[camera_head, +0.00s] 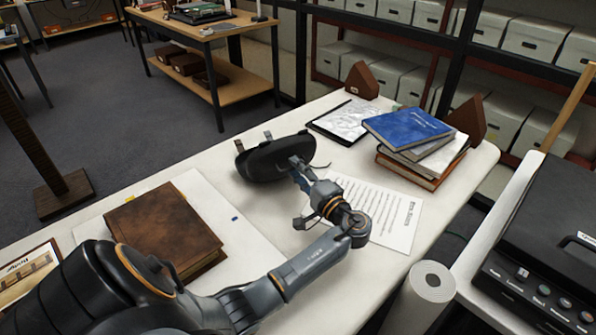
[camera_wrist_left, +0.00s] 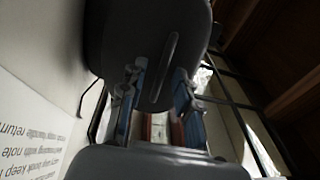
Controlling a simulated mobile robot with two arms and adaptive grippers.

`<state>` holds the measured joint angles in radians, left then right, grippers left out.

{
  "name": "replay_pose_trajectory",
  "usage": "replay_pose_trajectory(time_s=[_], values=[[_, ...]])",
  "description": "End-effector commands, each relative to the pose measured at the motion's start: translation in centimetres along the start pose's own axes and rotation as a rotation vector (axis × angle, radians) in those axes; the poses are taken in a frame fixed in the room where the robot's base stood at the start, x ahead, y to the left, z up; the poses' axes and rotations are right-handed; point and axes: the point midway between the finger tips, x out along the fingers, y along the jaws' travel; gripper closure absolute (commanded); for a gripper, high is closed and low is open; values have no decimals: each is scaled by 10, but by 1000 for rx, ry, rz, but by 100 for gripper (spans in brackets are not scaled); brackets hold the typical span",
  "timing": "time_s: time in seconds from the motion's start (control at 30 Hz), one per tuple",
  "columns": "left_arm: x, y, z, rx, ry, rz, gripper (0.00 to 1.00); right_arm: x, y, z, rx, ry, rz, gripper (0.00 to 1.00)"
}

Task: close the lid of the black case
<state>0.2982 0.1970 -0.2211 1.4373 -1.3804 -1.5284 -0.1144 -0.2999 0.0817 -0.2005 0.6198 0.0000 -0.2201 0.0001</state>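The black case (camera_head: 262,162) is a dark rounded shell on the white table, just beyond my left gripper. In the left wrist view the dark case (camera_wrist_left: 110,35) fills the upper middle and has a narrow raised strip. My left gripper (camera_head: 298,168) is at the case's right side in the head view. In the left wrist view the fingers of the gripper (camera_wrist_left: 158,85) stand apart, with the strip between their tips and no clear grip on it. I cannot tell contact or the lid's exact angle. My right gripper is not in view.
A brown book (camera_head: 165,230) lies at the left. A printed sheet (camera_head: 395,215) lies under my left wrist. A book stack (camera_head: 410,135), a clipboard (camera_head: 343,120) and brown wedges (camera_head: 362,80) stand at the back right. A white roll (camera_head: 432,282) stands at the front right.

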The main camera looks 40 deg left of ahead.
Motion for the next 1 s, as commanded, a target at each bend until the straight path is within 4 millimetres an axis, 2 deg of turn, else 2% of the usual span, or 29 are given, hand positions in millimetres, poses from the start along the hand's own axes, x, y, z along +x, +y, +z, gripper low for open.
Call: replay_pose_trajectory(time_s=[0.1,0.23,0.27,0.67,0.87,1.0], values=[[0,0,0,0,0,0,70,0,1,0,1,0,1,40],[0,0,0,0,0,0,97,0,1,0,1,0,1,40],[0,0,0,0,0,0,100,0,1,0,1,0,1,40],[0,-2,0,1,0,10,100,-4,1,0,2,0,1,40],[6,-13,0,6,-2,71,100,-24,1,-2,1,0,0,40],[15,-26,-2,14,-1,157,100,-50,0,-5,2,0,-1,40]])
